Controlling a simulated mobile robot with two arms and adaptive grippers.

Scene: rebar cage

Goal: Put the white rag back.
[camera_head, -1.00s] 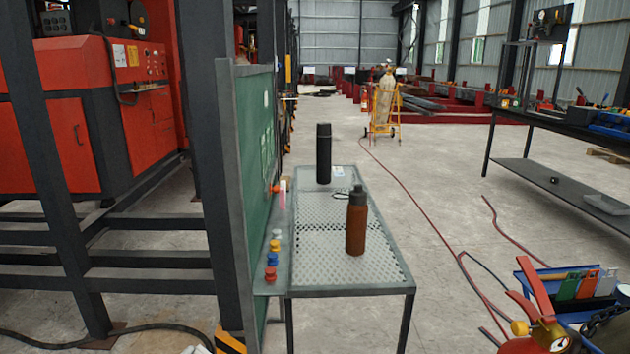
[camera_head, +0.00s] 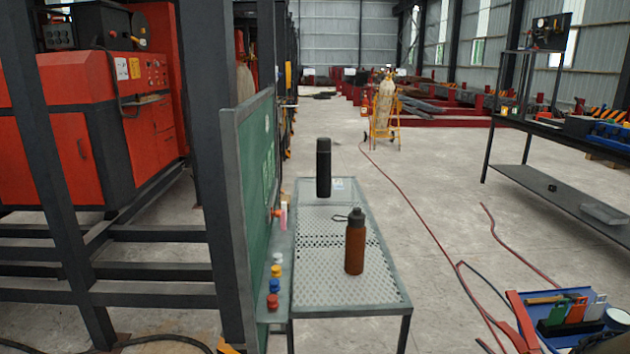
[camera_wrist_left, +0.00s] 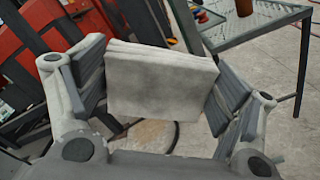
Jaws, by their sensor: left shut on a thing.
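The white rag (camera_wrist_left: 162,85) shows in the left wrist view as a folded, flat, pale block. My left gripper (camera_wrist_left: 158,92) is shut on it, with one finger pad against each side. The rag is held in the air, with the floor and a dark frame behind it. Neither gripper shows in the head view. My right gripper is in no frame.
A perforated metal table (camera_head: 335,293) holds a brown bottle (camera_head: 355,245) and a black bottle (camera_head: 323,168). A green board (camera_head: 257,190) stands along its left side, with several coloured magnets on its ledge. A blue toolbox (camera_head: 530,312) is at the lower right.

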